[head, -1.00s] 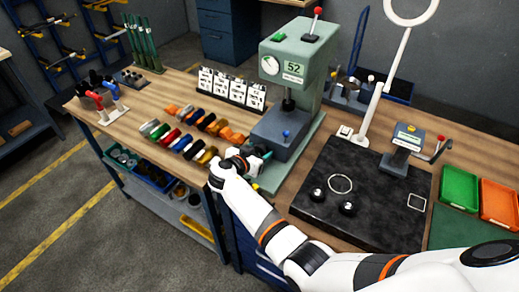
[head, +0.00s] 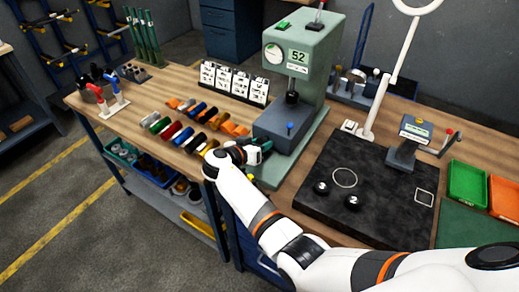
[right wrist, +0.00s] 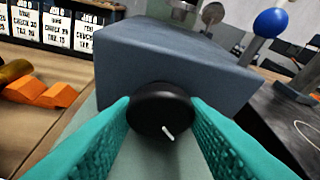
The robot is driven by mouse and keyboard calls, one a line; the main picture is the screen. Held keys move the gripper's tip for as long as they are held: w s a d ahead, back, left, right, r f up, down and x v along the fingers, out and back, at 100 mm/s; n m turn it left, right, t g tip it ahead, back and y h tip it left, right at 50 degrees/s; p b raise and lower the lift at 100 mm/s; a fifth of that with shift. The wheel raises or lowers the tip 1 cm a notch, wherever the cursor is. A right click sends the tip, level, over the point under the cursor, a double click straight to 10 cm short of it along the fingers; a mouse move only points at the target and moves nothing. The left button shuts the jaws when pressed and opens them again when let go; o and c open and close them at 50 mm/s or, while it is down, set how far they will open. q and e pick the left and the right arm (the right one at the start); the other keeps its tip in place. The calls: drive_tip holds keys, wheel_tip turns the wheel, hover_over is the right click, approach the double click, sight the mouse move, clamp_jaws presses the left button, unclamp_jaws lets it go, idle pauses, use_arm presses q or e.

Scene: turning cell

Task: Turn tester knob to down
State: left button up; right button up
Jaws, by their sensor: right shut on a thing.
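The tester (head: 313,75) is a green machine with a dial and a display reading 52, standing on the bench. In the right wrist view the black round tester knob (right wrist: 160,100) sits on the front face of the block (right wrist: 165,60). Its white mark points down and slightly right in that view. My right gripper (head: 262,149) is at the block's front, its teal fingers (right wrist: 160,112) shut on the knob from both sides. The knob is hidden in the head view. My left gripper is not in view.
Several coloured cylinders (head: 181,134) lie on the bench left of my right gripper, with a row of white cards (head: 233,80) behind them. A black plate (head: 385,200) with two round black knobs lies to the right. Green (head: 467,182) and orange trays stand at far right.

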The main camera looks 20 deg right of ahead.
drive_tip(key=shift+w+f+n+g+h+b, duration=0.1)
drive_tip(key=shift+n+g+h+b, duration=0.25)
drive_tip(key=shift+n+b, duration=0.45)
drive_tip(key=shift+n+g+h+b, duration=0.25)
drive_tip(key=shift+n+h+b, duration=0.1)
drive_tip(key=shift+n+b, duration=0.35)
drive_tip(key=shift+r, duration=0.2)
drive_tip(key=o, duration=0.9)
drive_tip(key=shift+d+f, duration=0.15)
drive_tip(key=shift+o, duration=0.2)
